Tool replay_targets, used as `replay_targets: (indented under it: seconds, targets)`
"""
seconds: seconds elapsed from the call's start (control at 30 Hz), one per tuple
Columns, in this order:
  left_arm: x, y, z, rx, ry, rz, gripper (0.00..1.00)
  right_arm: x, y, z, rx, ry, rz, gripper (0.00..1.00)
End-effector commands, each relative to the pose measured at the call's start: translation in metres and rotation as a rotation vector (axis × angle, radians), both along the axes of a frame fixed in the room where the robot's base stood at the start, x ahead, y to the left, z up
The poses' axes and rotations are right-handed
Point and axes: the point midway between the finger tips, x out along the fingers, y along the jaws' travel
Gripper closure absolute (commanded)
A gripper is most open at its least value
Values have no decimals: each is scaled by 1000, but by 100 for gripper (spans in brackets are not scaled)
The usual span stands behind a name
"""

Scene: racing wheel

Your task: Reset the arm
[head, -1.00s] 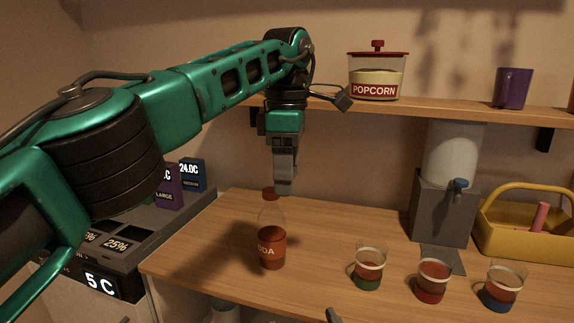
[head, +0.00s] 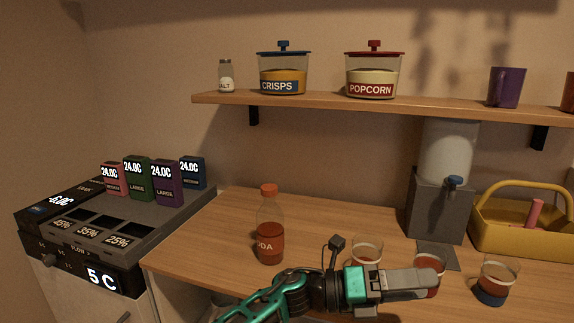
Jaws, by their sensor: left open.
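My left arm comes in low along the bottom of the head view. Its left gripper (head: 418,281) points to the right in front of the table, over the front of the cups in the picture. It is open and I see nothing held in it. A soda bottle (head: 270,230) with an orange-red cap stands upright on the table, left of and behind the gripper. My right gripper is not in view.
Cups stand at the table's front: one (head: 367,250) and another (head: 430,262) partly hidden by my arm, and a blue-based one (head: 494,280). A grey dispenser (head: 440,205), yellow basket (head: 522,240), shelf (head: 430,105) and control unit (head: 140,225) surround the table.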

Motion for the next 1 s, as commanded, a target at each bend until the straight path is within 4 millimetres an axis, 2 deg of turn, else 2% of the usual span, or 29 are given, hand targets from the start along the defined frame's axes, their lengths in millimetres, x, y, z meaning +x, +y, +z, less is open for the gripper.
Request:
replay_targets:
  seconds: [0.03,0.17,0.23,0.37,0.47,0.57,0.67,0.8,0.9,1.0]
  targets:
    - [2,9,-5,-70,129,66,32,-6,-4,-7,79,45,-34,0]
    - [17,42,-21,-228,453,239,32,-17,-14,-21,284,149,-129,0]
    - [24,65,-36,-307,627,332,32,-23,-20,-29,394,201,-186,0]
    - [30,118,-76,-443,951,503,32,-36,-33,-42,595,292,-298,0]
    - [25,164,-114,-541,1194,633,32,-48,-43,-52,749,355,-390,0]
    - [8,211,-156,-636,1429,762,32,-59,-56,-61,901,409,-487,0]
    - [-20,258,-197,-728,1654,891,32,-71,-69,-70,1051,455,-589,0]
    - [-71,315,-244,-843,1926,1058,32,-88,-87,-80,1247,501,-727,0]
    - [-106,344,-265,-904,2070,1151,32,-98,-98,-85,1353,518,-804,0]
    - [-131,362,-277,-946,2162,1215,32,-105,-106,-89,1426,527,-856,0]
